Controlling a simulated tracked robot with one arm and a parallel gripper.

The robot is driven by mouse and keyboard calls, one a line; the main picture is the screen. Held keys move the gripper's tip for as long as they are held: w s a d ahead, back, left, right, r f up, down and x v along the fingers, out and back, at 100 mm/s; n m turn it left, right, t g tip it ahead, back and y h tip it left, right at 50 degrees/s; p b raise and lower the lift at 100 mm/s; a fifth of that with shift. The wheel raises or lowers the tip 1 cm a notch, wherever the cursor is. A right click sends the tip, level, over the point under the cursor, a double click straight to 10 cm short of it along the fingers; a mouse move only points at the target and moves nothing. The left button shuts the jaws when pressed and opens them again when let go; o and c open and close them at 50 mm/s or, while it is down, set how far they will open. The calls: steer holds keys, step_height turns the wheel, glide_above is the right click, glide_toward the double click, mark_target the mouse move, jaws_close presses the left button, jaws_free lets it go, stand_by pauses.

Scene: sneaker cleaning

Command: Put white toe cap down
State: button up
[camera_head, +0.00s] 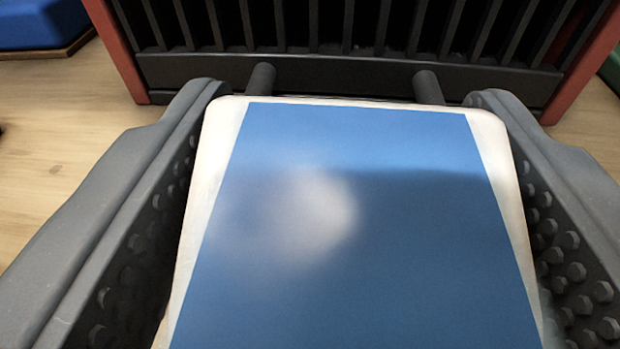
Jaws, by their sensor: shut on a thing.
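The white toe cap (350,225) fills the lower middle of the view. It is a block with pale, rounded edges and a broad, glossy blue face towards me. My gripper (347,95) is shut on it, with one dark grey, studded finger along its left side and one along its right. The far edge of the toe cap lies close to the fingertips. Its near end runs out of the bottom of the picture, and its underside is hidden, so I cannot tell whether it touches anything below.
A dark slatted rack (345,73) with red side panels (115,50) stands just beyond the fingertips. Two dark round pegs (428,87) show in front of it. A blue object (40,22) lies at the upper left, and a green one (612,70) at the right edge. Bare wooden surface (55,130) shows at the left.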

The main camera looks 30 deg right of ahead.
mark_target(340, 248)
steer(key=shift+f+b, duration=0.5)
steer(key=shift+f, duration=1.2)
steer(key=shift+f, duration=0.1)
steer(key=o, duration=1.1)
steer(key=shift+c, duration=0.2)
steer(key=p+v, duration=0.1)
steer(key=v, duration=1.1)
steer(key=shift+p, duration=0.4)
